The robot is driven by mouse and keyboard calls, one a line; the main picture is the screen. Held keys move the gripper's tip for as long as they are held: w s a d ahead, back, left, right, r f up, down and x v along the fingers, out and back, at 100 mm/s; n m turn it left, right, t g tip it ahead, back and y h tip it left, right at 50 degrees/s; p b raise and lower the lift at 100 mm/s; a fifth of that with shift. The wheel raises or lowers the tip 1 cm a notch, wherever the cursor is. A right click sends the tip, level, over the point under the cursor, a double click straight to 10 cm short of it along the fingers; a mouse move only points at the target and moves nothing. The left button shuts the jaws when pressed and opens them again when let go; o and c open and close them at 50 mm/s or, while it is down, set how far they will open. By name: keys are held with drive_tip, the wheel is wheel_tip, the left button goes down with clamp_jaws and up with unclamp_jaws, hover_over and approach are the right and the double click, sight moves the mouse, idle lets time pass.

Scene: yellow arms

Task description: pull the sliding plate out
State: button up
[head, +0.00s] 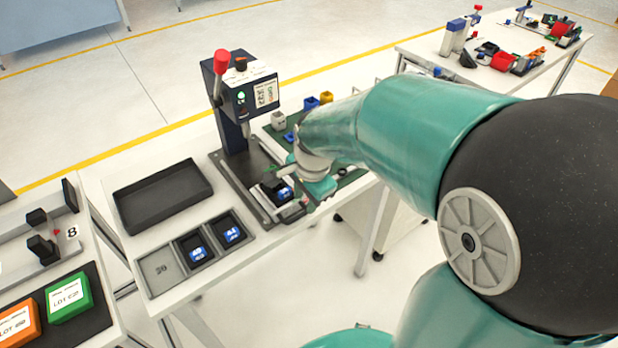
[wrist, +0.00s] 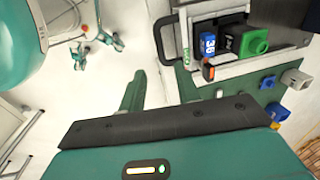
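The sliding plate (wrist: 200,80) sits in the base of the press station (head: 236,110), under a dark column with a red lever. In the wrist view, its dark loop handle (wrist: 160,40) sticks out at the plate's left edge. A blue block (wrist: 208,46) and a green part (wrist: 252,42) rest on the plate. My gripper (wrist: 160,82) is open, its two teal fingers spread, with nothing between them. In the wrist view, the fingers point toward the handle and look apart from it. In the head view, my wrist hides part of the plate's right side.
Left of the press stand an empty black tray (head: 162,194) and a holder with blue-labelled parts (head: 200,254). A green board (wrist: 240,95) with small blocks lies beside the press. The floor in front of the table is open.

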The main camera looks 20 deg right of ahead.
wheel_tip(320, 180, up, 8)
drive_tip(key=s, duration=0.1)
drive_tip(key=shift+s+d, duration=0.15)
drive_tip(key=shift+d, duration=0.1)
drive_tip(key=shift+r, duration=0.1)
drive_tip(key=s+a+r+n+t, duration=0.1)
drive_tip(key=s+r+n+t, duration=0.2)
drive_tip(key=s+n, duration=0.9)
drive_tip(key=shift+s+r+n+t+h, duration=0.15)
drive_tip(key=shift+r+n+t+h, duration=0.2)
drive_tip(key=shift+r+n, duration=0.6)
drive_tip(key=shift+f, duration=0.2)
idle(0.7)
